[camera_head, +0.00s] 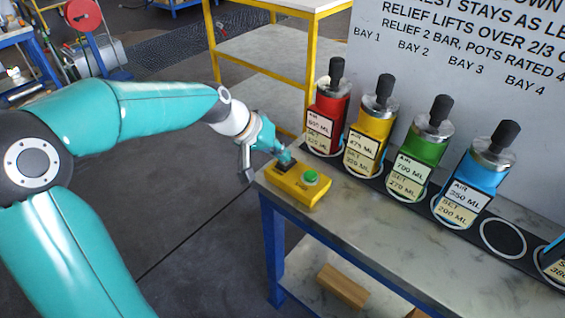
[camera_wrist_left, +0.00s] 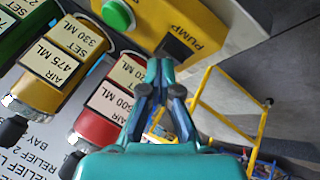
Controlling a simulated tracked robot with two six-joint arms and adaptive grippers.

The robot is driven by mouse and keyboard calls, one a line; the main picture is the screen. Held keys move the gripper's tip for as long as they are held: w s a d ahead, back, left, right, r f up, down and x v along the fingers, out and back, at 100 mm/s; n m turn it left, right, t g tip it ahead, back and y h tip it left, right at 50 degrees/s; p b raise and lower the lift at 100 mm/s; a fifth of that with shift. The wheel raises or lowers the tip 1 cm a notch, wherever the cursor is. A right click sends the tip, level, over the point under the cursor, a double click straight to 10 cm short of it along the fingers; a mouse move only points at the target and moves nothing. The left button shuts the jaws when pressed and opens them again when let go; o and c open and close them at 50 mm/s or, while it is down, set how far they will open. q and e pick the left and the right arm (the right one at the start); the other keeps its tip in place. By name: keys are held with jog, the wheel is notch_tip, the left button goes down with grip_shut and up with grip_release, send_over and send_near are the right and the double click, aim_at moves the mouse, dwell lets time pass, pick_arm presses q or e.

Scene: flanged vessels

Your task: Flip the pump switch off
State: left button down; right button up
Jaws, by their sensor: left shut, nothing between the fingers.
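The yellow pump box (camera_head: 297,184) sits at the left end of the bench, with a green round button (camera_head: 311,177) and a dark switch (camera_head: 284,164) on its top. It also shows in the left wrist view (camera_wrist_left: 200,22), marked PUMP, with the green button (camera_wrist_left: 118,14) beside it. My left gripper (camera_head: 286,157) is shut and empty, its fingertips at the switch end of the box. In the left wrist view the shut fingertips (camera_wrist_left: 160,64) lie close to the dark switch (camera_wrist_left: 176,48). I cannot tell whether they touch it or which way it is set. My right gripper is out of view.
Red (camera_head: 327,112), yellow (camera_head: 369,135), green (camera_head: 424,155) and blue (camera_head: 473,180) labelled vessels with black knobs stand in a row behind the box. An empty ring (camera_head: 503,238) lies to their right. A yellow-framed table (camera_head: 262,55) stands behind. The bench front (camera_head: 400,240) is clear.

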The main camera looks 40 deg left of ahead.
pick_arm(q)
jog(key=shift+s+f, duration=0.1)
jog(key=shift+f, duration=0.1)
dwell(0.5)
jog(key=shift+r+p, duration=0.4)
jog(key=shift+r, duration=0.4)
jog(key=shift+w, duration=0.2)
jog(key=r+p, duration=0.2)
jog(key=r, duration=0.1)
jog(key=r+p, duration=0.2)
jog(key=shift+w+d, duration=0.1)
jog(key=shift+w, duration=0.25)
jog(key=shift+f, duration=0.1)
